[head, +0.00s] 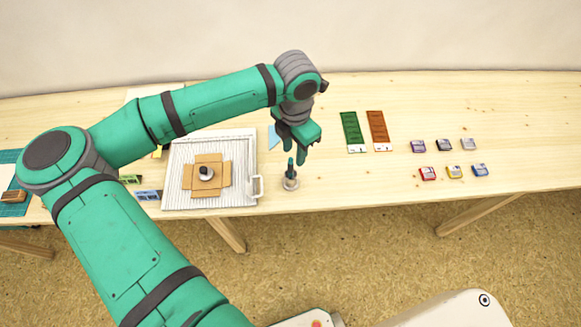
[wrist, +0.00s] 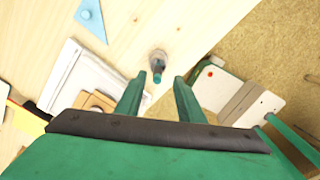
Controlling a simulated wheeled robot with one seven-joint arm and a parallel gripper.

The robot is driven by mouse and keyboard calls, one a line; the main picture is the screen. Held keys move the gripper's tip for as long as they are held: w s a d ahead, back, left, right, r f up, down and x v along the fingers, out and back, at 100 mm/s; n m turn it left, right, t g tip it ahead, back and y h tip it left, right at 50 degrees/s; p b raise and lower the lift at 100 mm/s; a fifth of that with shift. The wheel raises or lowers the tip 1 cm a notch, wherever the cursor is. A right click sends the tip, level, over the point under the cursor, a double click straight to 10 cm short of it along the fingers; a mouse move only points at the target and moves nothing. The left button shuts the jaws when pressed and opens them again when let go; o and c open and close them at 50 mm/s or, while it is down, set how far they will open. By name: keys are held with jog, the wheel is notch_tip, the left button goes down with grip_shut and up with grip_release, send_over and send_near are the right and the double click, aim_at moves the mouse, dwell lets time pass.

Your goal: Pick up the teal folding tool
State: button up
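The teal folding tool (head: 290,168) stands upright in a small grey round holder (head: 290,184) near the table's front edge. In the wrist view, the teal end of the tool (wrist: 157,77) shows in front of the holder (wrist: 157,58), just beyond the fingertips. My gripper (head: 295,149) hangs above the tool, pointing down. In the wrist view, my gripper (wrist: 158,84) has its two fingers spread apart with nothing held between them. The tool lines up with the gap between the fingers. Its lower part is hidden in the holder.
A white ribbed board (head: 240,143) with an open cardboard box (head: 189,176) lies left of the holder. A blue triangle (head: 274,136) lies behind. Green (head: 351,128) and brown (head: 378,127) strips and several small inkpads (head: 453,171) are to the right.

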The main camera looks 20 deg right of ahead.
aim_at(291, 165)
jog(key=f, duration=0.4)
jog(key=a+f, duration=0.1)
jog(key=f, duration=0.2)
jog(key=shift+d+f, duration=0.1)
jog(key=shift+f, duration=0.25)
jog(key=shift+c, duration=0.4)
grip_shut()
